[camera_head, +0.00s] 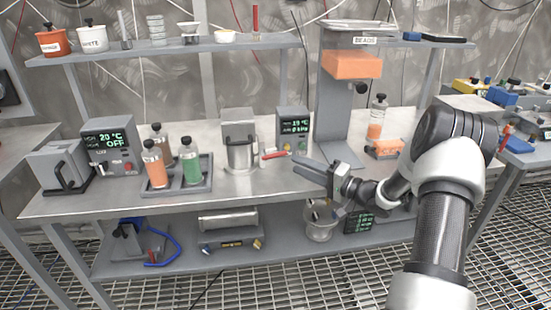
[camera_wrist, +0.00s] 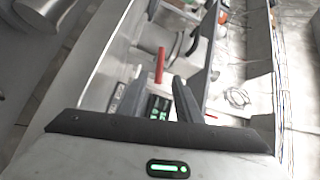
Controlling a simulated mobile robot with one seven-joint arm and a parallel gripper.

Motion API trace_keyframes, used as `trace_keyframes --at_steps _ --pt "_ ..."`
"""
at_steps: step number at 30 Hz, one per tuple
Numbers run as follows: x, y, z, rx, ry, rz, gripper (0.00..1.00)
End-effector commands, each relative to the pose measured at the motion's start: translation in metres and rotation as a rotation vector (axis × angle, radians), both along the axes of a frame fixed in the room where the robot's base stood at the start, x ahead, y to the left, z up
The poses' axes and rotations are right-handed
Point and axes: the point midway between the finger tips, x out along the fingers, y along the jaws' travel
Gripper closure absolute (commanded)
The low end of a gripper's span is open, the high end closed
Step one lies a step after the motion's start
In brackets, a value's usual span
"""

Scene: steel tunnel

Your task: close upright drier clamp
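The upright drier (camera_head: 240,148) is a steel cylinder with a grey top block, standing on the bench in the head view. A clamp with a red handle (camera_head: 273,155) sticks out at its right side, lying roughly level. A red handle (camera_wrist: 160,65) also shows in the wrist view, just beyond the gap between my fingers. My gripper (camera_head: 303,168) is to the right of the red handle, with its fingers pointing left towards it. The wrist view shows my gripper (camera_wrist: 159,78) open and empty. Whether the clamp is latched cannot be told.
A display unit (camera_head: 292,130) stands just behind my fingers, close to the drier. A tray (camera_head: 182,188) with several bottles sits left of the drier. A tall grey stand (camera_head: 340,110) with an orange block rises behind my gripper. A shelf (camera_head: 170,48) runs above.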

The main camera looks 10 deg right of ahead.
Motion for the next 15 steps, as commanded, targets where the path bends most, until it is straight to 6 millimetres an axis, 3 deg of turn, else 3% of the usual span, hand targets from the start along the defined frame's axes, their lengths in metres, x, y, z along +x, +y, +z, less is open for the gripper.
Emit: trace_keyframes --at_steps 6,15 --pt "0.035 0.035 0.000 0.000 -0.002 0.001 0.69" --pt "0.067 0.065 0.001 -0.001 -0.001 0.000 0.69"
